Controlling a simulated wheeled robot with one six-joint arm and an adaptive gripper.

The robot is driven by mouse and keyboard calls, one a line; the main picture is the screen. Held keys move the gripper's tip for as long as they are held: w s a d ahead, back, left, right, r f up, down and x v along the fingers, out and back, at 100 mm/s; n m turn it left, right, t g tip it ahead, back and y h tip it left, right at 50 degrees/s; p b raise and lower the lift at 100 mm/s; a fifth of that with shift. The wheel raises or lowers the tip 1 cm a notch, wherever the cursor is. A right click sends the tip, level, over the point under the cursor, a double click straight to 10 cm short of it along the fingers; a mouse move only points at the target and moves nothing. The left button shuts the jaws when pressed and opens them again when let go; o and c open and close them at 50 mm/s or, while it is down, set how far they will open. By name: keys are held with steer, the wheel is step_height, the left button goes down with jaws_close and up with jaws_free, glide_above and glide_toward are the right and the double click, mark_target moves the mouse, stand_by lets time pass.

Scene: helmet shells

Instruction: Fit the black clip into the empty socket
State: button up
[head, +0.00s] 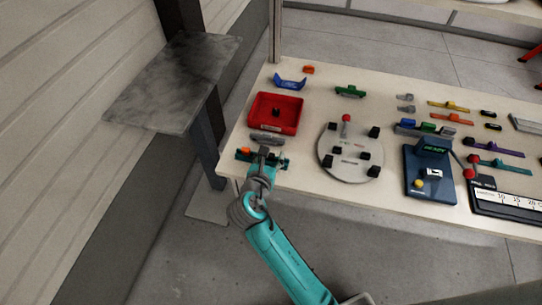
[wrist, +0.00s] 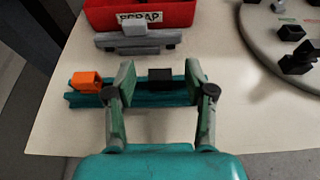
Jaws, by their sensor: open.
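A black clip (wrist: 160,75) sits on a teal bar (wrist: 180,97) in the wrist view, at about the bar's middle. My gripper (wrist: 161,82) is open, one finger on each side of the black clip, with visible gaps between fingers and clip. An orange clip (wrist: 86,82) is on the left end of the same bar. In the head view my gripper (head: 264,154) is over the teal bar (head: 283,162) at the table's near left edge and hides much of it. I cannot make out an empty socket on the bar; the fingers cover parts of it.
A grey bar (wrist: 150,39) with a grey clip lies just behind, then a red SCRAP tray (head: 295,104) with a black piece inside. A round grey plate (head: 350,174) with several black blocks is to the right. A dark blue fixture (head: 418,186) stands farther right.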

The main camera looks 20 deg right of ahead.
steer(key=c, duration=0.8)
steer(key=shift+r, duration=0.15)
steer(key=shift+c, duration=0.2)
